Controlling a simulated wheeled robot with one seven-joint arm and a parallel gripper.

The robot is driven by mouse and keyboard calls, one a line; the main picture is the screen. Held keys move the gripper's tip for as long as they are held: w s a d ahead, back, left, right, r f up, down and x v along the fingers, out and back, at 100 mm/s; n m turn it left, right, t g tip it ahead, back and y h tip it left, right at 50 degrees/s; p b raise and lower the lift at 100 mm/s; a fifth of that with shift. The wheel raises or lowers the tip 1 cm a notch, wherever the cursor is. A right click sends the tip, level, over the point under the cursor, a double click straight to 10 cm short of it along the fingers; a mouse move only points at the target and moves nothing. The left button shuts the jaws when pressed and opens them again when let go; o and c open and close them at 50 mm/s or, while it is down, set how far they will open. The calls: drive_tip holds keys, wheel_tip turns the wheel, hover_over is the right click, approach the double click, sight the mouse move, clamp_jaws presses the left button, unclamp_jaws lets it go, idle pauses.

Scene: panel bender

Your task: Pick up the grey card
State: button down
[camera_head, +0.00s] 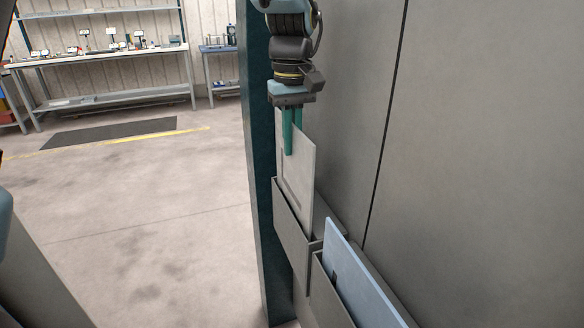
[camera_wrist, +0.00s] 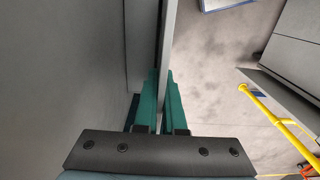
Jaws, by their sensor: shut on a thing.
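The grey card (camera_head: 297,180) stands upright in a grey wall pocket (camera_head: 291,235); its lower part is hidden inside the pocket. My gripper (camera_head: 290,140) comes from above and is shut on the card's upper edge, with one green finger in front of it. In the wrist view, the card (camera_wrist: 167,50) shows edge-on between the two green fingers of my gripper (camera_wrist: 158,90).
A second grey pocket (camera_head: 330,295) nearer the camera holds a light blue card (camera_head: 360,280). A grey wall panel (camera_head: 480,130) stands close on the right. A dark teal post (camera_head: 258,170) is just left. Open floor (camera_head: 140,220) lies further left, with a workbench (camera_head: 100,60) behind.

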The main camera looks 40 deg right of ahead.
wheel_tip(320, 180, up, 18)
drive_tip(key=b, duration=0.1)
drive_tip(key=shift+r, duration=0.2)
idle(0.3)
drive_tip(key=shift+a, duration=0.15)
idle(0.3)
